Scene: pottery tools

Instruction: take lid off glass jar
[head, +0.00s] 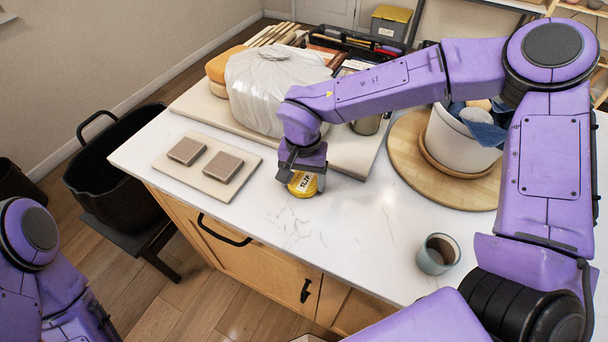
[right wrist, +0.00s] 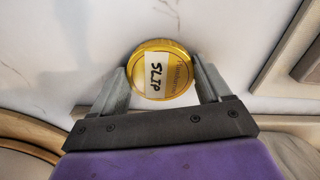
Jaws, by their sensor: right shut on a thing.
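A round gold-yellow lid (head: 303,184) with a white label reading SLIP is between the fingers of my right gripper (head: 302,175), low over the front part of the white counter. In the right wrist view, the lid (right wrist: 162,72) faces the camera and a grey finger presses each side. No jar body shows under the lid. An open greenish-grey vessel (head: 438,262), which looks like the glass jar, stands upright and apart at the right front of the counter, with brown contents. My left arm is at the lower left; its gripper is out of view.
Left of the lid lies a pale board (head: 190,184) with two brown square blocks. Behind stand a plastic-wrapped lump (head: 268,85) and a larger board. A round wooden wheel (head: 410,150) bears a white bucket (head: 458,140). The counter between lid and vessel is clear.

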